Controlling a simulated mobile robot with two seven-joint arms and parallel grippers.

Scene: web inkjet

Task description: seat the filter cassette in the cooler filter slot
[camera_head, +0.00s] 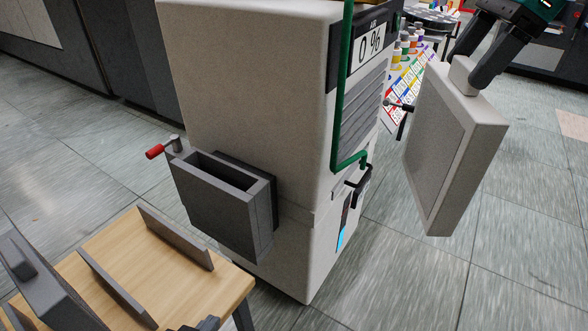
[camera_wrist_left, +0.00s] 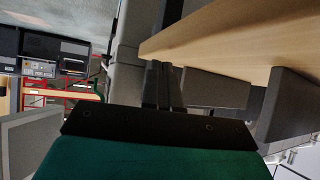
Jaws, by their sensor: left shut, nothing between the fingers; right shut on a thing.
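The filter cassette (camera_head: 452,150), a white frame with a grey panel, hangs tilted in the air at the right of the head view. My right gripper (camera_head: 472,75) is shut on the tab at its top. The cooler (camera_head: 250,90) is a pale cabinet left of the cassette, clearly apart from it. The filter slot (camera_head: 225,172) is the dark open top of a grey box on the cooler's side; it looks empty. My left gripper (camera_head: 205,323) barely shows at the bottom edge; in the left wrist view it (camera_wrist_left: 163,85) is shut and empty.
A red-handled lever (camera_head: 160,148) sits by the slot box. A wooden table (camera_head: 150,260) with grey dividers and a dark grey panel (camera_head: 45,285) stands at lower left. Floor is clear at right.

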